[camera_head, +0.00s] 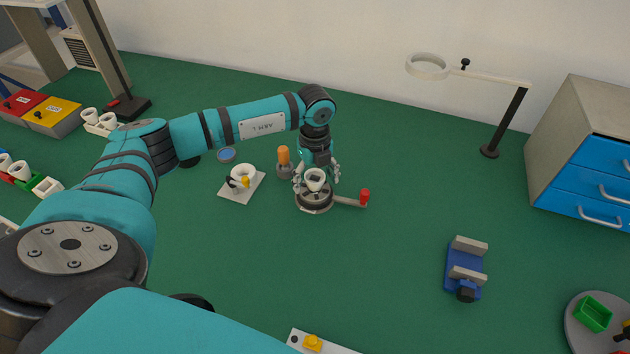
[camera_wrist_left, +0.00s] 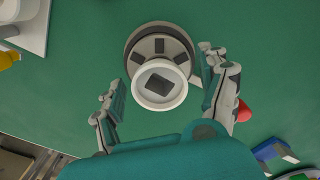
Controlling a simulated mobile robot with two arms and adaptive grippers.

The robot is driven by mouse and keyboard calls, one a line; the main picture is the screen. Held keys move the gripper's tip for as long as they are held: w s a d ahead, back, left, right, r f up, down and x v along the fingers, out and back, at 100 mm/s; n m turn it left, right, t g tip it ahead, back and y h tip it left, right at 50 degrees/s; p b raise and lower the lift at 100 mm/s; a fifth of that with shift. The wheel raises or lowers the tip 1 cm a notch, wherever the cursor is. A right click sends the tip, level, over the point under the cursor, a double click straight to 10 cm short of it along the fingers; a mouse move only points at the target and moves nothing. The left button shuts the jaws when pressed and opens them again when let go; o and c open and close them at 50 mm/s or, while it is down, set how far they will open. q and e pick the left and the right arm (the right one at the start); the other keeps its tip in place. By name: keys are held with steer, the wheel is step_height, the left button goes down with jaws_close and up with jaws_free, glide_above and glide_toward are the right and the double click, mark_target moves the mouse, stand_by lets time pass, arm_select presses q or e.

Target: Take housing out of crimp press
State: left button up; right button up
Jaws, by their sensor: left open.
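The crimp press (camera_head: 313,203) is a round grey base with dark segments and a side lever ending in a red knob (camera_head: 365,197). The housing (camera_head: 315,180), a white cup with a dark square inside, sits on top of the press. My left gripper (camera_head: 317,176) is over the press with its fingers on either side of the housing. In the left wrist view the housing (camera_wrist_left: 160,84) lies between the open fingers of the left gripper (camera_wrist_left: 165,95), with gaps at both sides. The press (camera_wrist_left: 150,46) shows behind it. My right gripper is not in view.
An orange-handled tool (camera_head: 284,158) stands close left of the press. A white plate with a ring fixture (camera_head: 243,174) lies further left. A blue vise (camera_head: 466,267) stands at right, and a lamp with a ring (camera_head: 428,67) at the back. Green table between press and vise is clear.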

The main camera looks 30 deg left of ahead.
mark_target(314, 170)
arm_select(q)
steer(key=c, duration=1.2)
steer(key=shift+c, duration=0.4)
steer(key=shift+r, duration=0.2)
steer(key=shift+r+b, duration=0.55)
steer(key=shift+r, duration=0.85)
steer(key=shift+s+r, duration=0.15)
steer(key=shift+s, duration=0.05)
steer(key=shift+c, duration=0.2)
steer(key=s+d+r+b, duration=0.1)
steer(key=s+d+b, duration=0.25)
steer(key=s, duration=1.15)
steer(key=shift+d+r+p, duration=0.15)
steer(key=shift+r+p, duration=1.35)
steer(key=shift+r, duration=1.05)
